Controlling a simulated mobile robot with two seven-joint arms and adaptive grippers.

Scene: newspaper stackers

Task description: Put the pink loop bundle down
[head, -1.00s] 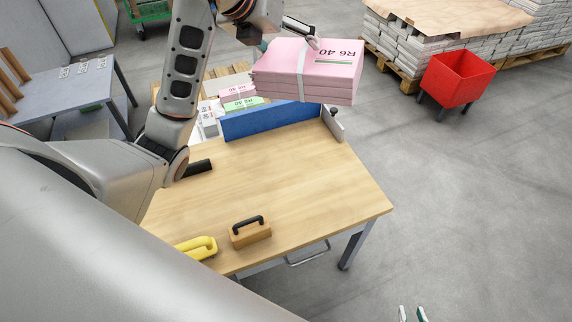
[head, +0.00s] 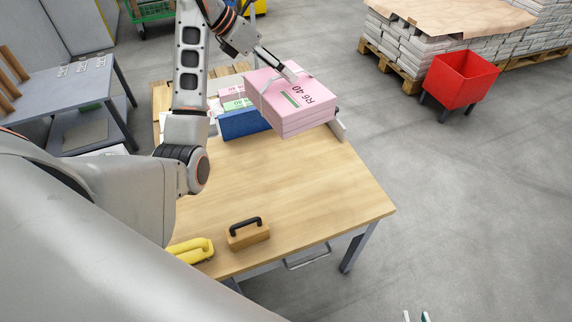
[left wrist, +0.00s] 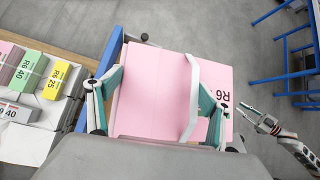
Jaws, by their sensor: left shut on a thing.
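The pink bundle (head: 290,104), marked R6 40, hangs tilted in the head view above the far right part of the wooden table, in front of the blue panel. A white strap loop (left wrist: 193,97) stands up from its top.
The wooden table (head: 290,190) is clear in the middle. A wooden block with a black handle (head: 247,232) and a yellow-handled thing (head: 192,249) lie at its near edge. The blue panel (head: 242,123) and smaller bundles (left wrist: 55,80) are at the back. A red bin (head: 459,79) stands right.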

